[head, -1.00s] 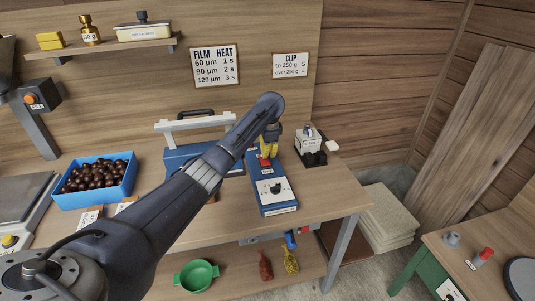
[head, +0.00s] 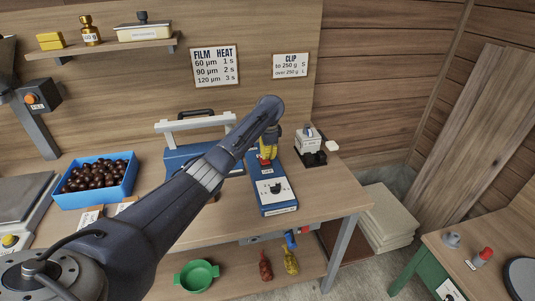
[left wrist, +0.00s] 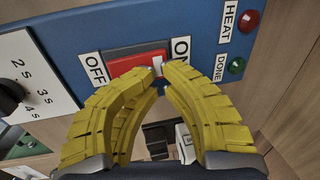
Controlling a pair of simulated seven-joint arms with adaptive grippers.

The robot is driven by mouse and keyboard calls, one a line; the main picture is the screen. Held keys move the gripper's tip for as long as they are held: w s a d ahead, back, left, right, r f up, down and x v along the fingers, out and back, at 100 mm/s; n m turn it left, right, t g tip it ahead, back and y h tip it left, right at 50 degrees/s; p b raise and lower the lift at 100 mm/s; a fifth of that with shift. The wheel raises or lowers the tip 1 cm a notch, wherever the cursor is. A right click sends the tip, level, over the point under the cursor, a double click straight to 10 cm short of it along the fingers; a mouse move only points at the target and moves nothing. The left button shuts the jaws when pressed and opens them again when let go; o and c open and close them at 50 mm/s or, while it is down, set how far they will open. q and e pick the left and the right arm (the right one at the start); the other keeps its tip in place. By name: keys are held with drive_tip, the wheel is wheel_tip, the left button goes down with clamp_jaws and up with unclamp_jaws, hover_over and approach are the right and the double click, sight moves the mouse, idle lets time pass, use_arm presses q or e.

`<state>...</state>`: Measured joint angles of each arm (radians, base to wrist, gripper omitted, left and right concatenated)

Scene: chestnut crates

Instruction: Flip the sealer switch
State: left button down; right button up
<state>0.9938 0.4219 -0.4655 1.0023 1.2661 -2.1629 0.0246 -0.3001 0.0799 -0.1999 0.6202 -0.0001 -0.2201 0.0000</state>
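The sealer's blue control box (head: 263,195) lies on the bench, with a dial on a white panel at its near end. Its red rocker switch (head: 265,163) is at the far end, partly hidden by my left gripper (head: 267,157). In the left wrist view the red switch (left wrist: 130,62) sits between an OFF label (left wrist: 93,68) and an ON label (left wrist: 181,49). The yellow fingertips (left wrist: 160,70) are together at the ON end of the switch, with nothing held. Contact is hard to tell. My right gripper is not in view.
The bar sealer (head: 185,155) stands behind my left arm. A white device on a black base (head: 310,147) is right of the control box. A blue crate of chestnuts (head: 68,201) is at left. A red lamp (left wrist: 249,20) and green lamp (left wrist: 236,65) are beyond the switch.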

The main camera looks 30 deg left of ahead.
use_arm(q)
drive_tip(key=shift+s+f, duration=0.15)
drive_tip(key=shift+f, duration=0.05)
drive_tip(key=shift+s+d+r, duration=0.3)
drive_tip(key=shift+s+d, duration=0.15)
drive_tip(key=shift+r, duration=0.1)
idle(0.4)
